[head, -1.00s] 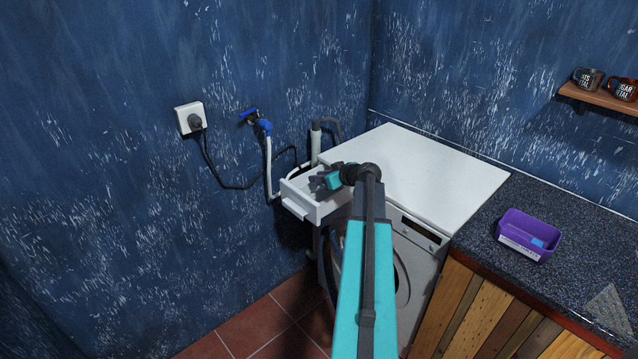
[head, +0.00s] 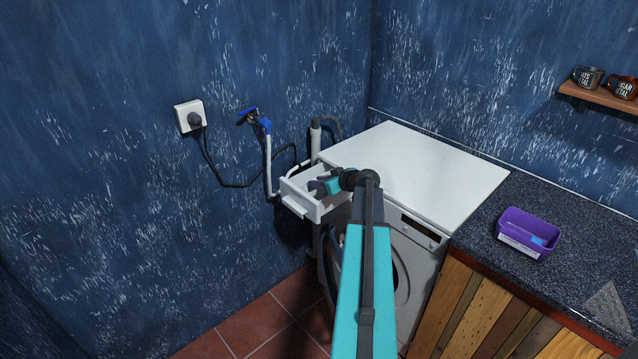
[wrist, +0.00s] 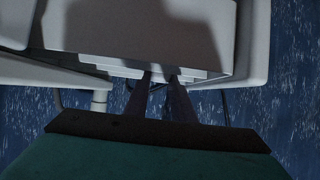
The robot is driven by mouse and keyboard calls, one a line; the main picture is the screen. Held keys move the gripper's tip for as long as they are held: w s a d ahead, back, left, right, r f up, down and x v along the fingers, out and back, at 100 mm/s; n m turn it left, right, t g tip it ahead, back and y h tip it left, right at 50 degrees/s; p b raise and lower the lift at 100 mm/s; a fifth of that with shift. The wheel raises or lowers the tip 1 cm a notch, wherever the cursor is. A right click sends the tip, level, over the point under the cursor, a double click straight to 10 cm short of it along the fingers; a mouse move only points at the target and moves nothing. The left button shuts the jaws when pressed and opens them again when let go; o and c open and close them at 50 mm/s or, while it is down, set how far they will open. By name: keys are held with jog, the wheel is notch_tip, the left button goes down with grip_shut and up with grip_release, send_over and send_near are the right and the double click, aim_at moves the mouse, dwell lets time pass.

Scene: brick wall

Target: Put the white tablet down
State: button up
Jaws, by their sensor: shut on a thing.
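My gripper (head: 316,187) reaches into the open white detergent drawer (head: 316,212) at the top left of the washing machine (head: 410,262). In the wrist view my gripper's dark fingers (wrist: 160,76) are close together, inside the drawer's pale walls (wrist: 247,45). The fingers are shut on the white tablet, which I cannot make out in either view. It is too small or hidden by the fingers and the pale drawer. Whether it touches the drawer floor cannot be told.
The white machine top (head: 420,165) is bare. A purple tub (head: 526,234) with something blue inside stands on the dark counter (head: 590,255). A blue tap (head: 262,124), a socket (head: 190,118) and hoses are at the wall left of the drawer. Mugs stand on a shelf (head: 600,97).

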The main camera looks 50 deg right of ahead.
jog(key=shift+f+b, duration=0.45)
jog(key=shift+b, duration=0.2)
jog(key=o, duration=1)
jog(key=shift+r+p, duration=0.2)
jog(key=shift+p, duration=0.1)
jog(key=shift+r+p, duration=0.6)
jog(key=shift+p, duration=0.4)
jog(key=b+v, duration=0.2)
jog(key=v, duration=1)
jog(key=shift+f+b, duration=0.2)
jog(key=shift+b, duration=0.2)
